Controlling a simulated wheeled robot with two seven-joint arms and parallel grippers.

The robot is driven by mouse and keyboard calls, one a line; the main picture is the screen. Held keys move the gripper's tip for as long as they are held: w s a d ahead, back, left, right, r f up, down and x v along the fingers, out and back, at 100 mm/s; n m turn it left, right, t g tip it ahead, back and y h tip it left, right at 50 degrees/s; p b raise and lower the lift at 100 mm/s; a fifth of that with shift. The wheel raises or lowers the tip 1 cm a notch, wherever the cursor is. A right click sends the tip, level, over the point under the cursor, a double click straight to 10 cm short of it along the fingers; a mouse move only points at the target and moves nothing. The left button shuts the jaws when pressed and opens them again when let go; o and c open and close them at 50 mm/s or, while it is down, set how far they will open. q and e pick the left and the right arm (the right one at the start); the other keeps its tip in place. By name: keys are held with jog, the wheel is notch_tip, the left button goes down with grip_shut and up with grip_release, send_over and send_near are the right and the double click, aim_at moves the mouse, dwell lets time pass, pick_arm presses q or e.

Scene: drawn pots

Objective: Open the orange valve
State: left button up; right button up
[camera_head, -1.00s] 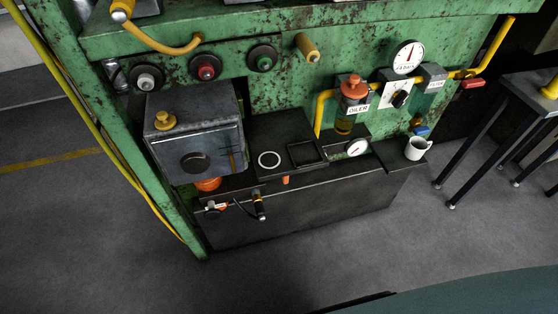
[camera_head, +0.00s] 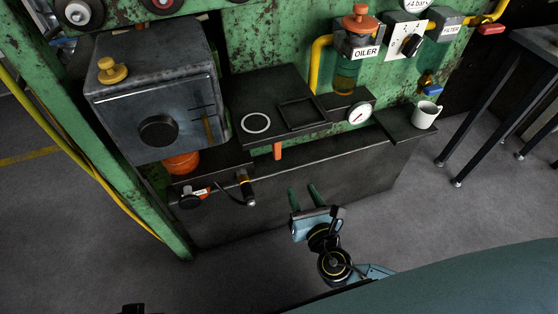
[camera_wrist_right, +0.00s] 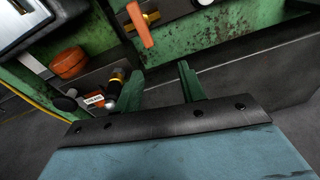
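An orange lever (camera_head: 278,151) hangs down under the front edge of the dark shelf in the head view. In the right wrist view the orange lever (camera_wrist_right: 139,25) sits on a brass fitting (camera_wrist_right: 151,17), near the top. My right gripper (camera_head: 303,194) is below and to the right of the lever in the head view, apart from it. Its two green fingers are spread with nothing between them, as the right wrist view also shows (camera_wrist_right: 160,84).
A round orange part (camera_head: 181,163) sits under the grey box (camera_head: 157,92). The shelf holds a gauge (camera_head: 360,113) and a white mug (camera_head: 426,115). The oiler (camera_head: 361,45) has an orange top. Floor in front is open.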

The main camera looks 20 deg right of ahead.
aim_at(279, 149)
jog(key=w+r+b, duration=0.1)
jog(key=w, duration=0.3)
jog(key=w+a+r+n+t+b, duration=0.1)
jog(key=w, duration=0.3)
jog(key=w+a+r+n+b, duration=0.1)
jog(key=w, duration=0.3)
jog(key=shift+w+y, duration=0.1)
jog(key=shift+y, duration=0.2)
pick_arm(q)
notch_tip(279, 149, up, 8)
jog(key=d+t, duration=0.1)
jog(key=shift+s+d+h, duration=0.3)
jog(key=shift+d, duration=0.1)
pick_arm(e)
jog(key=shift+w, duration=0.55)
jog(key=shift+r, duration=0.1)
grip_shut()
